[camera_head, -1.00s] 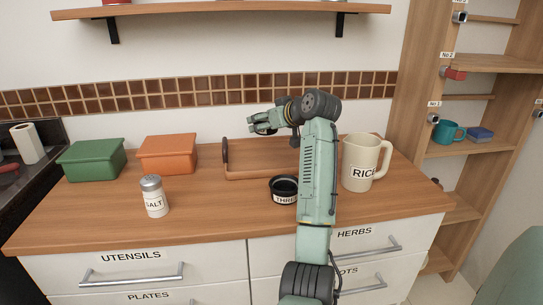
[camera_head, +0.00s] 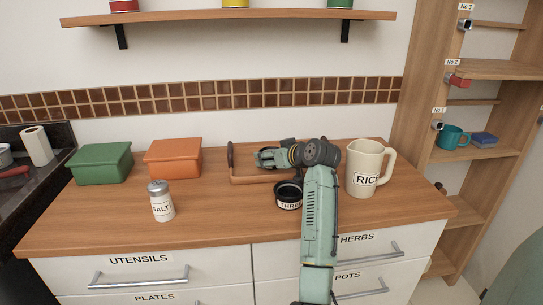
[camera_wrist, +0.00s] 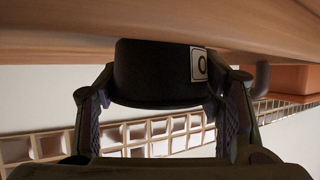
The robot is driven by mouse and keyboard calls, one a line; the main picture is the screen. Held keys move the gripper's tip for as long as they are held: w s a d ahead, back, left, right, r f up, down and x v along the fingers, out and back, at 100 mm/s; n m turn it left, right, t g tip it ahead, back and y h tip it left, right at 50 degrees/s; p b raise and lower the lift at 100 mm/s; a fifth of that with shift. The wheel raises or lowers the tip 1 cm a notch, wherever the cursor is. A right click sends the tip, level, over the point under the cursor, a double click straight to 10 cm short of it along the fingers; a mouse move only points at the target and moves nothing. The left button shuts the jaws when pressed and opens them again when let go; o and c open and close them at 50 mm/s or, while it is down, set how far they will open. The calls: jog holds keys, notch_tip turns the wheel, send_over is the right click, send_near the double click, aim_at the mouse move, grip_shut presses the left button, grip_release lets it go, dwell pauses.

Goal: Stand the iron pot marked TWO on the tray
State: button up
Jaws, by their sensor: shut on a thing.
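The wooden tray (camera_head: 262,179) lies at the back of the counter, with a dark handle at its left end. My gripper (camera_head: 260,158) is low over the tray, pointing left. In the wrist view, which looks upside down, its fingers (camera_wrist: 163,100) are shut on a black pot (camera_wrist: 150,75), one on each side. The pot's white label shows only an "O"; the rest is turned away. The pot's base is close to a wooden surface; I cannot tell whether they touch. In the head view the held pot is mostly hidden by my gripper.
A black pot marked THREE (camera_head: 289,196) stands just in front of the tray, close to my arm. A cream RICE jug (camera_head: 366,166) is right of the tray. An orange box (camera_head: 173,159), green box (camera_head: 101,164) and SALT shaker (camera_head: 162,203) stand left. The front-left counter is clear.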

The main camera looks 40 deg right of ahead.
jog(key=shift+f, duration=0.15)
jog(key=o, duration=1.4)
jog(key=shift+c, duration=0.2)
